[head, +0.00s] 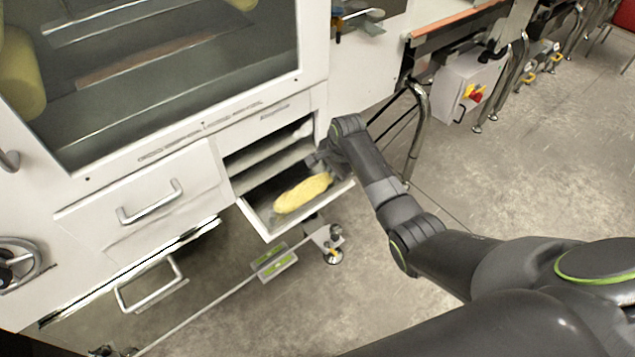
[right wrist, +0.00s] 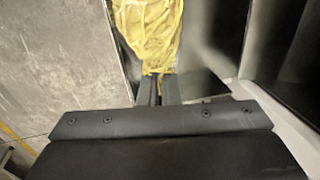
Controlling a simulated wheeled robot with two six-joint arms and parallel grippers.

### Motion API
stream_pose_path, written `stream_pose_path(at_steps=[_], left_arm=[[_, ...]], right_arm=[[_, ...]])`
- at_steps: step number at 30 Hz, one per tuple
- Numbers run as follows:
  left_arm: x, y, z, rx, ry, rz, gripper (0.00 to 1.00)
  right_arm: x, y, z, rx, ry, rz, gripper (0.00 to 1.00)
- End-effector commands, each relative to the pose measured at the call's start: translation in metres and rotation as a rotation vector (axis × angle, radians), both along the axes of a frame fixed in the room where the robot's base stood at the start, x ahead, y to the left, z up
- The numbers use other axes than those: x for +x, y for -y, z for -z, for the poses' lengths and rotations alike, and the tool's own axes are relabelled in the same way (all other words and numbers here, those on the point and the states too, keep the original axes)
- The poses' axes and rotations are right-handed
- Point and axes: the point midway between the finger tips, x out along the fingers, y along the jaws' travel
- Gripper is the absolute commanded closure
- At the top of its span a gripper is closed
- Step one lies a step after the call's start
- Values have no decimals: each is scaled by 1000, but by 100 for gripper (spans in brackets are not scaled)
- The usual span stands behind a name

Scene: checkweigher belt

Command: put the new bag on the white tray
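A yellow bag (head: 303,193) lies in an open, white-fronted drawer or tray (head: 262,226) that sticks out of the white cabinet. I cannot tell whether this is the white tray. My right gripper (head: 322,162) is at the bag's upper right end in the head view. In the right wrist view, the bag (right wrist: 150,30) extends away from my fingers (right wrist: 159,88). The fingers are close together with the bag's narrow yellow end between them, so the gripper looks shut on it. My left gripper is not in view.
A closed drawer with a handle (head: 150,202) is left of the open one. A glass-fronted chamber (head: 170,70) is above. A metal stand (head: 326,236) with green labels is below. The floor (head: 530,160) is mostly clear there.

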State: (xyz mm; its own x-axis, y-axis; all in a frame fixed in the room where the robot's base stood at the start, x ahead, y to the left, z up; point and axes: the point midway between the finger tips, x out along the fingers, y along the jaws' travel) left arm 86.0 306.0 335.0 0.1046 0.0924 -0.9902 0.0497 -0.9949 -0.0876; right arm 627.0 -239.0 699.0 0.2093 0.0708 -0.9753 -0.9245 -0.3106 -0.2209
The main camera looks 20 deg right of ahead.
Motion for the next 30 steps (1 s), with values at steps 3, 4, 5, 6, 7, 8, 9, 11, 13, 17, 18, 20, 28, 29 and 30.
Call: stream_pose_path(at_steps=[3,4,5,6,7,8,9,11,13,17,18,20,28,29,30], left_arm=[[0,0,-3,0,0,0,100],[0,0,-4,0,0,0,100],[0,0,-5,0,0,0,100],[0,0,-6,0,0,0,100],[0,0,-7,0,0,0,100],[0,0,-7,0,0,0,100],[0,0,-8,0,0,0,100],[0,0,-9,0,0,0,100],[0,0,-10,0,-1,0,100],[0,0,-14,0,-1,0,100],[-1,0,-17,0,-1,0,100],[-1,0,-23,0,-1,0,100],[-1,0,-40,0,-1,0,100],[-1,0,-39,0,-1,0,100],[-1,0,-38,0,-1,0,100]], right_arm=[[1,0,-15,0,4,-1,100],[2,0,-20,1,6,-1,100],[2,0,-26,1,6,-2,100],[2,0,-34,1,7,-2,100],[2,0,-41,1,7,-2,100],[2,0,-47,0,7,-2,100],[2,0,-56,0,7,-2,100],[2,0,-67,0,7,-1,100],[2,0,-79,0,6,-1,100],[2,0,-98,0,5,-1,100],[1,0,-104,0,4,-1,100],[1,0,-112,1,4,0,100],[1,0,-129,1,2,0,100],[1,0,-128,1,2,0,100],[1,0,-127,1,2,0,100]])
